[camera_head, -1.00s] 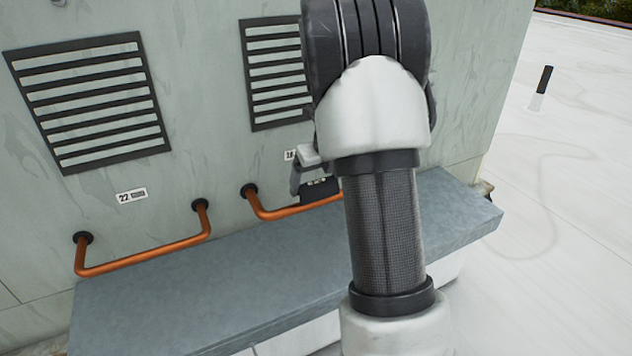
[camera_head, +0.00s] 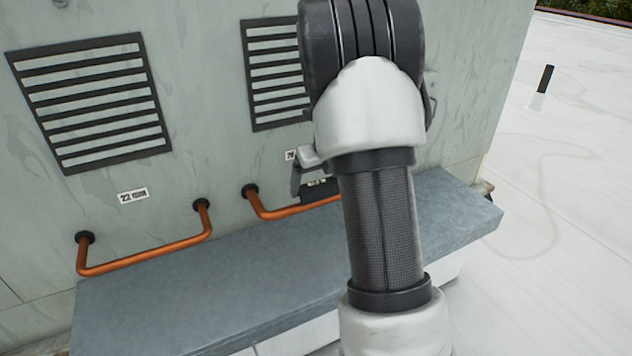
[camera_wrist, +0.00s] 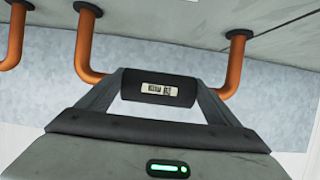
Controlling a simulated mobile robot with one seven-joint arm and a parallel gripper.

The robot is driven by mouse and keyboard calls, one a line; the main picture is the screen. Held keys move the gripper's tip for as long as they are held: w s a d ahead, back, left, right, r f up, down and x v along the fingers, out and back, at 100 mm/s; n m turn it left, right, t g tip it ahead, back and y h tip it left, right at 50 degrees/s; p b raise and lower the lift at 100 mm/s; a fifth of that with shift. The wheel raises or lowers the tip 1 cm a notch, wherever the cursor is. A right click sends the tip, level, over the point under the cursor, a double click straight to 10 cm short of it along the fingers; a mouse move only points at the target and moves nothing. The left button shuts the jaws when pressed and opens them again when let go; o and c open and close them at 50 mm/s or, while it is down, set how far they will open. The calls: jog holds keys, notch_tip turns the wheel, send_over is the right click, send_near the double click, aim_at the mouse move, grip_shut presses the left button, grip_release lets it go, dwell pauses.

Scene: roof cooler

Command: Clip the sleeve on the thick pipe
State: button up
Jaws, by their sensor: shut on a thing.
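The sleeve is a short black piece with a pale label (camera_wrist: 158,90), held between the two fingers of my gripper (camera_wrist: 162,96) in the wrist view. My gripper is shut on it. In the head view the sleeve (camera_head: 322,187) shows beside my arm, at the lower run of the right orange pipe (camera_head: 272,212). That pipe (camera_wrist: 234,65) bends in at both sides of the sleeve in the wrist view. The sleeve hides the pipe's middle, so I cannot tell whether it is around the pipe or just in front. My arm hides the pipe's right end in the head view.
A grey ledge (camera_head: 200,300) runs below. Open white roof (camera_head: 560,220) lies right.

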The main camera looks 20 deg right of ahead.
aim_at(316, 196)
jog(key=shift+f+b, duration=0.45)
jog(key=shift+f, duration=0.5)
jog(key=shift+s+f+b, duration=0.25)
jog(key=shift+f+b, duration=0.05)
jog(key=shift+f, duration=0.3)
jog(key=shift+s+f+b, duration=0.2)
jog(key=shift+f+b, duration=0.1)
jog(key=shift+f, duration=0.25)
jog(key=shift+a, duration=0.1)
jog(key=o, duration=1)
jog(key=shift+f, duration=0.1)
jog(key=shift+w+f, duration=0.15)
jog(key=shift+w, duration=0.1)
jog(key=w+p+v, duration=0.1)
jog(key=v, duration=1.7)
jog(key=shift+r, duration=0.55)
